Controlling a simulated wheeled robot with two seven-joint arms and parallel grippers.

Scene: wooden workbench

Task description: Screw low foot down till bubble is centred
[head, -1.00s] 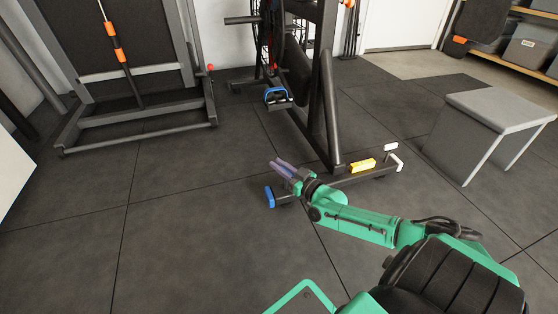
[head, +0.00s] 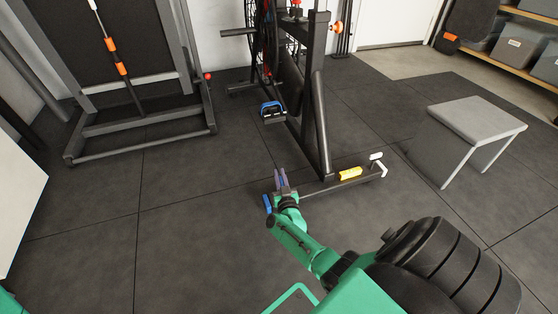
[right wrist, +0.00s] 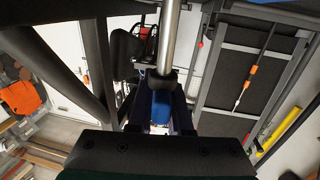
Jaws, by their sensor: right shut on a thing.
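A dark foot bar of an exercise bike lies low over the floor, with a blue foot (head: 267,203) at its left end and a white end piece (head: 382,169) at its right. A yellow level (head: 350,173) sits on the bar near the right end; its bubble is too small to read. My right gripper (head: 281,180) is at the bar's left end, right beside the blue foot. In the right wrist view, a blue part (right wrist: 161,104) lies between its fingers, below a dark collar and silver rod. The exact contact is hidden. My left gripper is out of view.
The bike frame (head: 314,110) rises behind the bar, with a blue-trimmed pedal (head: 272,112) low on its left. A grey bench (head: 475,118) stands at the right and a dark rack (head: 140,120) at the back left. The floor between is clear.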

